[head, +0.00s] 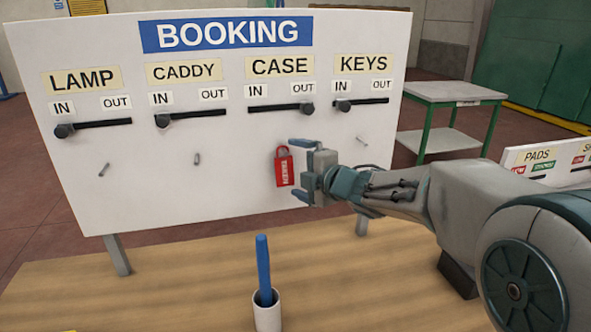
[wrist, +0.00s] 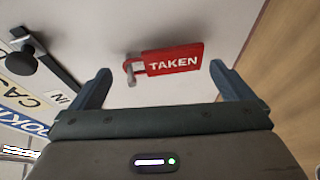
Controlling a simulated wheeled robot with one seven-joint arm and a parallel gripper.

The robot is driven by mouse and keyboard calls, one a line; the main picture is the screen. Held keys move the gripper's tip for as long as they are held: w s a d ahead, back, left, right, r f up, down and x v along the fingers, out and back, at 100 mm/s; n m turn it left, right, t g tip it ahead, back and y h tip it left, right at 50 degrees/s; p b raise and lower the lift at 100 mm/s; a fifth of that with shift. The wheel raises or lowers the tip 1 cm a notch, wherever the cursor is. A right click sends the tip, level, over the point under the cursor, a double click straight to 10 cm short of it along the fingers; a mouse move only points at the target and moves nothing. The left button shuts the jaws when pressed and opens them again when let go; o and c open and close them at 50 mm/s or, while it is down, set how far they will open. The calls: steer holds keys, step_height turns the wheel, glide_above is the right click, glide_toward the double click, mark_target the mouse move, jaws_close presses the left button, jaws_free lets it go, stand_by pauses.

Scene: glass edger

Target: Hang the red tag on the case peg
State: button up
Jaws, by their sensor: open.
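The red tag (head: 284,170), lettered TAKEN, hangs against the white board below the CASE label (head: 281,67). In the wrist view the tag (wrist: 175,60) has its loop around the case peg (wrist: 131,75). My gripper (head: 299,168) is just to the right of the tag in the head view, facing the board. Its fingers are spread wide with nothing between them touching the tag, as far as I can see. In the wrist view the fingertips of my gripper (wrist: 161,70) stand on either side of the tag.
The board has sliders; the CASE knob (head: 307,108) is at OUT, the LAMP (head: 64,131), CADDY (head: 162,121) and KEYS (head: 343,105) knobs at IN. Bare pegs show under LAMP (head: 103,169), CADDY (head: 197,159) and KEYS (head: 361,141). A white cup (head: 267,315) holds a blue marker (head: 263,265).

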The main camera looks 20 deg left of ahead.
steer(key=b+v, duration=0.1)
steer(key=v, duration=1.1)
steer(key=s+d+f+m+t+h, duration=0.1)
steer(key=d+f+m+h, duration=0.2)
steer(key=d+m+h, duration=0.5)
steer(key=s+d+f+m+t+h, duration=0.1)
steer(key=d+f+m+t+h, duration=0.2)
steer(key=d+m, duration=0.8)
steer(key=s+d+f+m+g+h, duration=0.1)
steer(key=s+f+m+g, duration=0.3)
steer(key=s, duration=0.5)
steer(key=s+d+f+m+g, duration=0.4)
steer(key=s+f+m+g, duration=0.1)
steer(key=s, duration=0.4)
steer(key=shift+s+f+g+h, duration=0.4)
steer(key=shift+f+g, duration=0.2)
steer(key=shift+f, duration=0.3)
stand_by(2.2)
